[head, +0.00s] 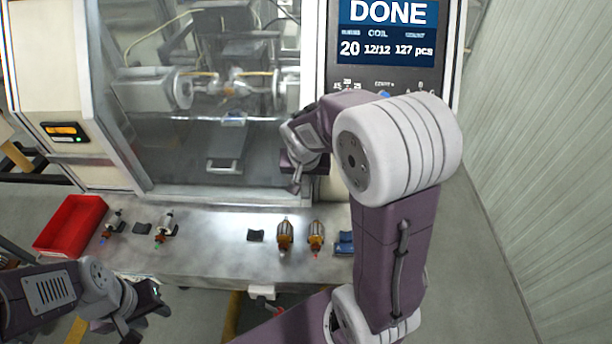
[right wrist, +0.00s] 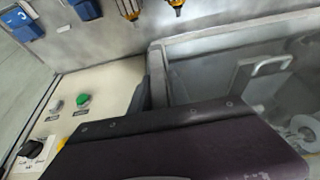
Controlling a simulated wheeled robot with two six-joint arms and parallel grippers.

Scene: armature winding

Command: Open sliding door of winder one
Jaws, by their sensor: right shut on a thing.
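The winder's clear sliding door (head: 180,150) covers the front opening, and the winding parts (head: 235,88) show through it. Its right edge is by the screen column. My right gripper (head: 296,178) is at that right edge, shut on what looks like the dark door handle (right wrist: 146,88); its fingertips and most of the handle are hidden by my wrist. In the right wrist view, the dark gripper body covers the lower middle. My left gripper (head: 145,310) hangs low at the left, in front of the shelf, away from the door; its finger opening is unclear.
The shelf (head: 205,240) below the door holds a red bin (head: 72,225), several armatures (head: 285,234) and blue blocks (head: 344,243). A screen (head: 388,35) reading DONE stands at the right. A green button (right wrist: 83,101) is on the control panel beside my right gripper.

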